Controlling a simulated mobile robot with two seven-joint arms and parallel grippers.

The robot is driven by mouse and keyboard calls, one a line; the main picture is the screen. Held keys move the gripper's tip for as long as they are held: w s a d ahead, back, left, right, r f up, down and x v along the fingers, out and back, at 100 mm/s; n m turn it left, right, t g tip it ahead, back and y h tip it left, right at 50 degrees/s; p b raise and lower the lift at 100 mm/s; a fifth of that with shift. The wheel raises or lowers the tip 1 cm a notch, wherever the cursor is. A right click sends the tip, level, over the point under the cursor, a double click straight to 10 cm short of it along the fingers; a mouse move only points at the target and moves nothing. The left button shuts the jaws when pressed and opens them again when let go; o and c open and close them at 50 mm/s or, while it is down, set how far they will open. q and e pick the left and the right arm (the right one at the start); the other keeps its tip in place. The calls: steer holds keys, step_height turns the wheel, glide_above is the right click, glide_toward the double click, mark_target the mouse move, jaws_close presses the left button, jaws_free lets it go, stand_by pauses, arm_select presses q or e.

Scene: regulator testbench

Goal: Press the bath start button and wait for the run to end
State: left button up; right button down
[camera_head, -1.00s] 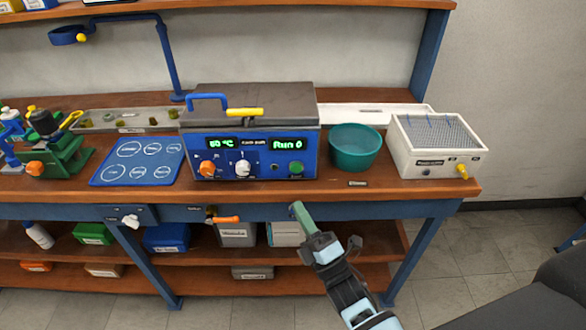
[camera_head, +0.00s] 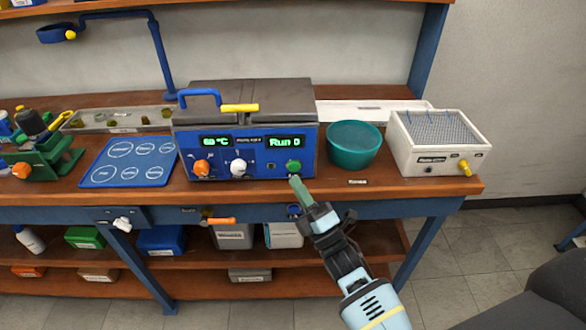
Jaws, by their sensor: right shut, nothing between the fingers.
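The blue bath (camera_head: 250,167) stands on the bench with its grey lid (camera_head: 245,95) closed. Its displays read about "60 °C" and "Run 0", though the characters are slightly blurred. A green round button (camera_head: 293,166) is at the right of its front panel, with an orange knob (camera_head: 202,168) and a white knob (camera_head: 238,168) to its left. My right gripper (camera_head: 296,183) is shut and empty, its tip just below the green button in the picture. I cannot tell whether it touches the panel. My left gripper is not in view.
A teal bowl (camera_head: 354,147) and a white box with a mesh top (camera_head: 434,146) stand right of the bath. A blue mat with white circles (camera_head: 130,162) lies to the left. The bench's front edge (camera_head: 400,193) runs below my right gripper's tip.

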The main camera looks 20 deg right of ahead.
mark_target(294, 166)
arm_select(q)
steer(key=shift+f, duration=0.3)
arm_select(e)
steer(key=shift+w+d, duration=0.25)
steer(key=shift+w, duration=0.5)
arm_select(q)
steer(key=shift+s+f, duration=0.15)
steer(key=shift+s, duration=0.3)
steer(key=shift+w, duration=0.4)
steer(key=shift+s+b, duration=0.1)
steer(key=shift+b, duration=0.2)
arm_select(e)
steer(key=shift+w, duration=0.15)
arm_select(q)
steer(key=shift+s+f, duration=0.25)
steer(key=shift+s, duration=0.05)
arm_select(e)
steer(key=shift+w+d, duration=0.1)
steer(key=shift+w, duration=0.2)
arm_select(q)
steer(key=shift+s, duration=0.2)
